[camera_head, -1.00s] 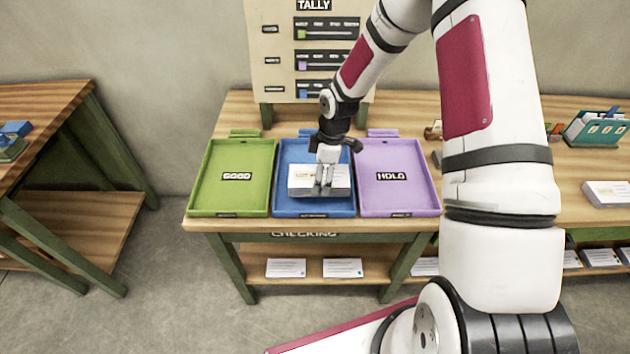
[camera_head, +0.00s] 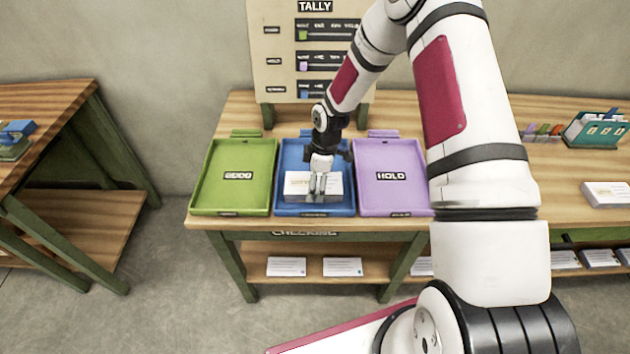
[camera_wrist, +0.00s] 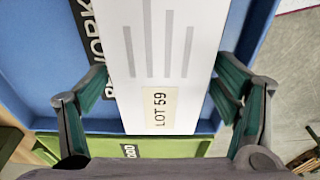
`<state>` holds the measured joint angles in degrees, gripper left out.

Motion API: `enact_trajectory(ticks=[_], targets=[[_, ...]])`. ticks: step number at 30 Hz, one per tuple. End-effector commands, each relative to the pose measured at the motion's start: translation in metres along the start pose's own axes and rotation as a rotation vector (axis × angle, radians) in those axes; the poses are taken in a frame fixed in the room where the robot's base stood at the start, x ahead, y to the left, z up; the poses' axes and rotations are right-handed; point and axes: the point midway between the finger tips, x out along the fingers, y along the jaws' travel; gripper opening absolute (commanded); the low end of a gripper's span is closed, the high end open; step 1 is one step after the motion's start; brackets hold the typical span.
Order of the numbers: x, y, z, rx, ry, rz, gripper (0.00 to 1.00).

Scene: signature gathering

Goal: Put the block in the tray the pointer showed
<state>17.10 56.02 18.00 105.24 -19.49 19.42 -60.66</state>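The white block (camera_head: 300,185), labelled LOT 59, sits in the blue tray (camera_head: 343,209), towards its front half. In the wrist view the block (camera_wrist: 160,60) lies between my fingers, with part of the tray's black label reading "WORK" beside it. My gripper (camera_head: 319,186) is over the block, its fingers straddling it front and back. In the wrist view my gripper (camera_wrist: 160,92) looks open, with a narrow gap between the left finger and the block; contact at the right finger is unclear. No pointer is visible.
The green GOOD tray (camera_head: 235,198) stands left and the purple HOLD tray (camera_head: 390,200) right; both look empty. A TALLY board (camera_head: 272,75) stands behind. A teal holder (camera_head: 595,130) and another white block (camera_head: 608,194) are at the right of the table.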

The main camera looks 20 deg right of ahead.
Motion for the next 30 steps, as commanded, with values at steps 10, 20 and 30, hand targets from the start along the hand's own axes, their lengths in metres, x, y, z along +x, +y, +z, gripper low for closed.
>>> enact_trajectory(ticks=[10,20,30], targets=[[-0.001,0.000,0.000,0.000,0.000,0.000,0.91],[-0.045,0.002,0.000,0.002,0.001,0.005,0.91],[-0.107,0.001,0.000,0.002,0.000,0.003,0.91]])
